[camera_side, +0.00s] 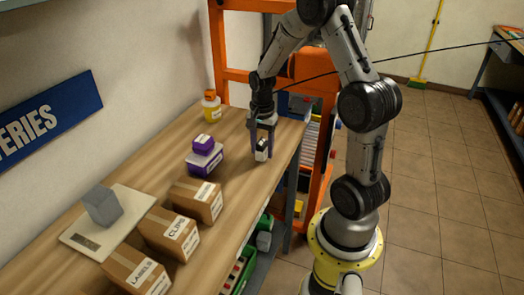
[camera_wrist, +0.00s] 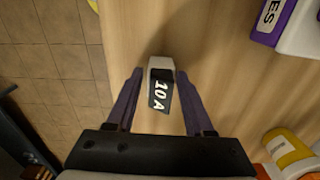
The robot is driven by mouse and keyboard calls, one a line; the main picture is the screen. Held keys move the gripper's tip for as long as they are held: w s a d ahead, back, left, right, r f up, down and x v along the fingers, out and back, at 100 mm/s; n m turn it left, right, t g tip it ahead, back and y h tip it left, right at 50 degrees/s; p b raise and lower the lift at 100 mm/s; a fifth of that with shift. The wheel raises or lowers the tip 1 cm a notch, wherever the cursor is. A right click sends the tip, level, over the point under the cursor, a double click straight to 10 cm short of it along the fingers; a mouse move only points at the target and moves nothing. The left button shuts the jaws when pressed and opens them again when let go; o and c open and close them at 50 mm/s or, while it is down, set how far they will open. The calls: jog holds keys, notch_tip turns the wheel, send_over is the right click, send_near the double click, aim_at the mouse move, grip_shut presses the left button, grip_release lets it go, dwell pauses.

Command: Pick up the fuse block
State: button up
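The fuse block (camera_wrist: 160,91) is a small black and white block with "10 A" on its dark face. It stands on the wooden bench and also shows in the side view (camera_side: 262,151). My gripper (camera_wrist: 160,74) points down over it, with one dark purple finger on each side. In the wrist view a narrow strip of bench shows between the block and each finger, so the gripper looks open around it. In the side view my gripper (camera_side: 262,157) hides part of the block.
Purple and white boxes (camera_side: 204,158) stand left of the gripper, and a yellow bottle with an orange cap (camera_side: 211,107) stands behind. Cardboard boxes (camera_side: 168,233) and a tray (camera_side: 75,238) with a grey block (camera_side: 102,206) are at the near end. The bench edge is close on the right.

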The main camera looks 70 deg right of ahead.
grip_shut()
